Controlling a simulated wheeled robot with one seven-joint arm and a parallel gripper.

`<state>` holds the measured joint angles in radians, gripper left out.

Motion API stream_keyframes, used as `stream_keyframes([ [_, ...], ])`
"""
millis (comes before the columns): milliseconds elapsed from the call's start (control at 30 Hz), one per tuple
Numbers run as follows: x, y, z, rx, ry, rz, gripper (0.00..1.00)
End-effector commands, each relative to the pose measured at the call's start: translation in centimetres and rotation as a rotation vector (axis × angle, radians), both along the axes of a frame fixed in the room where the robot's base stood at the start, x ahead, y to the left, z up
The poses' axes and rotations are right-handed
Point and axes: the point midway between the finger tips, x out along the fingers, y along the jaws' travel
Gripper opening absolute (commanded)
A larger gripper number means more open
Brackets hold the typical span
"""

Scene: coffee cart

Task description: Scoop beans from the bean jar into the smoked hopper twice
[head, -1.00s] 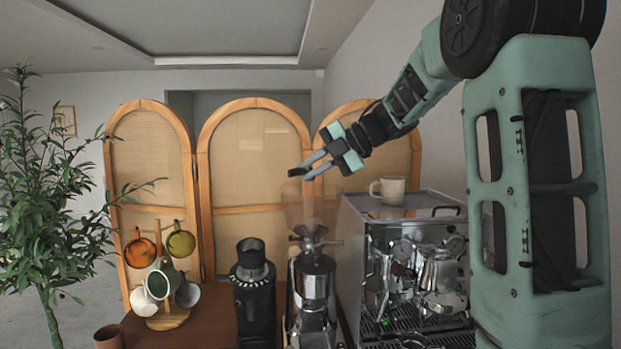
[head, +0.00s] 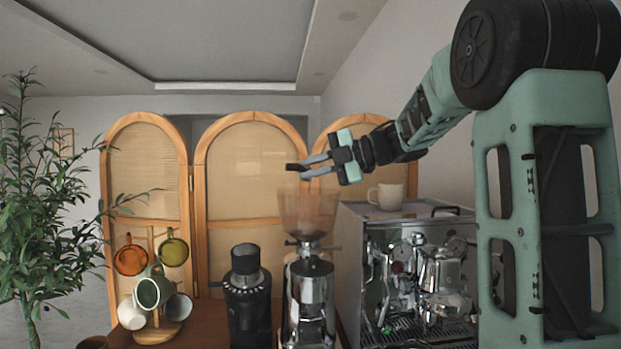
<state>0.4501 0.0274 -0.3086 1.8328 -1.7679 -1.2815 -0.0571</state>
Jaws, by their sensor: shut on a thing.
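In the head view, the smoked hopper (head: 307,213) is a see-through brownish funnel on top of a silver grinder (head: 311,286). My gripper (head: 303,166) is above the hopper's rim, its fingers pointing left. It is shut on a small dark thing at the fingertips, probably the scoop (head: 293,167); too little of it shows to tell whether beans are in it. I cannot see beans in the hopper. I cannot make out the bean jar in this view.
A black grinder (head: 248,298) stands left of the silver one. The espresso machine (head: 425,275), with a beige mug (head: 386,196) on top, stands to the right. A mug tree (head: 154,285) and a plant (head: 45,205) are at left, folding screens (head: 250,175) behind.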

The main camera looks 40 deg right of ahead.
Motion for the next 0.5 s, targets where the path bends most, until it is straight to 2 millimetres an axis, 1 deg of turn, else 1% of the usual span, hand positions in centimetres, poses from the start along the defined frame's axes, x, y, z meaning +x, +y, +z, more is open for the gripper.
stream_keyframes([
  [33, -0.07, -0.01, -0.45, 0.006, -0.012, -0.002, 0.0],
  [500, -0.23, -0.05, -0.77, 0.07, -0.118, -0.024, 0.0],
])
